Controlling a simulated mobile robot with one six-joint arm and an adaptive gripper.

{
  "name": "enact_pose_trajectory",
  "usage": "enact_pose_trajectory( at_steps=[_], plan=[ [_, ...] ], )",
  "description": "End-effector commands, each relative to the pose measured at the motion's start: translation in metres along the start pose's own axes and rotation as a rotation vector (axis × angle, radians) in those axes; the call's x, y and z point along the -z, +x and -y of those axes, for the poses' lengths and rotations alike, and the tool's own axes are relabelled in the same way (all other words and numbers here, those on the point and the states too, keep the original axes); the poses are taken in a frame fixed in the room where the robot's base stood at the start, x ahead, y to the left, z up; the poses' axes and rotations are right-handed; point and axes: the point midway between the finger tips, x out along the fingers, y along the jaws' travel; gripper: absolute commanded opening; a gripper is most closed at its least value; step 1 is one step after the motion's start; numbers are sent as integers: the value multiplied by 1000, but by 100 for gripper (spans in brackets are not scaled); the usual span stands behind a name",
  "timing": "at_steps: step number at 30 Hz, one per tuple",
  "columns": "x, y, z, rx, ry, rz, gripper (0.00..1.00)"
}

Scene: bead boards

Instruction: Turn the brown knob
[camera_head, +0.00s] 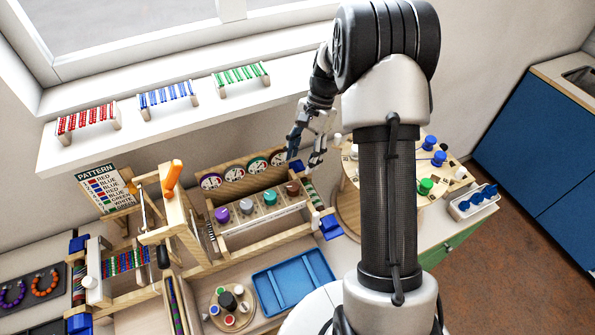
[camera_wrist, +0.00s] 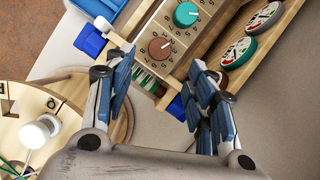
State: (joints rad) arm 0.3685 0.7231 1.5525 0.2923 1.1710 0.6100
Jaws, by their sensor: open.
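The brown knob (camera_head: 292,188) is the rightmost in a row of knobs on the wooden panel (camera_head: 240,222). In the wrist view the brown knob (camera_wrist: 160,48) shows clearly, with numbers printed around it and the teal knob (camera_wrist: 186,14) beside it. My gripper (camera_head: 304,150) hangs above and behind the right end of the panel, near the dials. In the wrist view my gripper (camera_wrist: 161,68) is open and empty, with blue-padded fingers spread wide. The brown knob lies between the finger directions, beyond the tips, and nothing touches it.
Round dials (camera_head: 234,173) stand on a board behind the knobs. A blue bracket (camera_head: 330,226) sits at the panel's right end. A blue tray (camera_head: 293,281) lies in front. A round wooden board (camera_head: 350,205) stands to the right.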

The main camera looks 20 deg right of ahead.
Motion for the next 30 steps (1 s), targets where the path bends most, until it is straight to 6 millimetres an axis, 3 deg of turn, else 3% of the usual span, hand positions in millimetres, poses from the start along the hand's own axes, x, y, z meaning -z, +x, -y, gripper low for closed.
enact_pose_trajectory(
  at_steps=[7, 23, 26, 30],
  plan=[
    [0, -28, 0, 0, 0, 0, 50],
    [0, -30, 0, -1, 0, 0, 50],
    [-4, -33, 0, 1, -15, -9, 50],
    [-26, -48, -4, 7, -94, -58, 50]
  ],
)
